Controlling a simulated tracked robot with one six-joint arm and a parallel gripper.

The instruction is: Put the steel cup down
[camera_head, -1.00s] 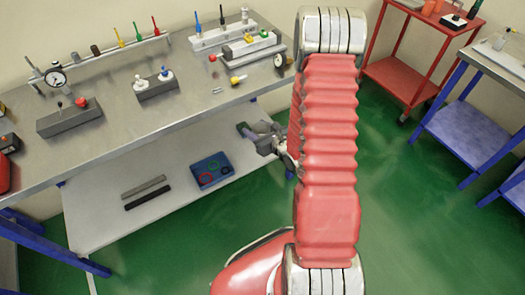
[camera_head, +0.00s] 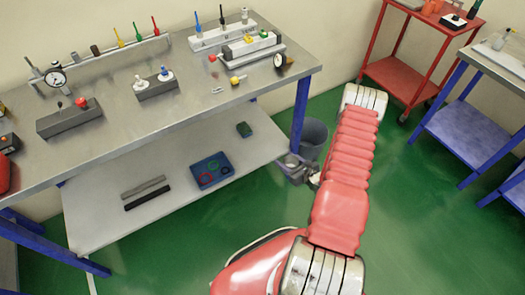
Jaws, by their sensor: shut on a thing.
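My gripper (camera_head: 293,170) is small in view, beside the right edge of the bench's lower shelf. It is shut on a small grey metallic thing, which appears to be the steel cup (camera_head: 291,160). The cup is partly hidden by the jaws, and its tilt is hard to tell. It appears apart from the shelf. My red arm hides what lies just right of the gripper.
The lower shelf (camera_head: 160,215) holds a blue tray (camera_head: 197,179) with rings, dark bars (camera_head: 147,193) and a green block (camera_head: 244,130). A grey bin (camera_head: 315,134) stands behind my gripper. The bench top (camera_head: 130,130) carries several fixtures. Green floor lies open at right.

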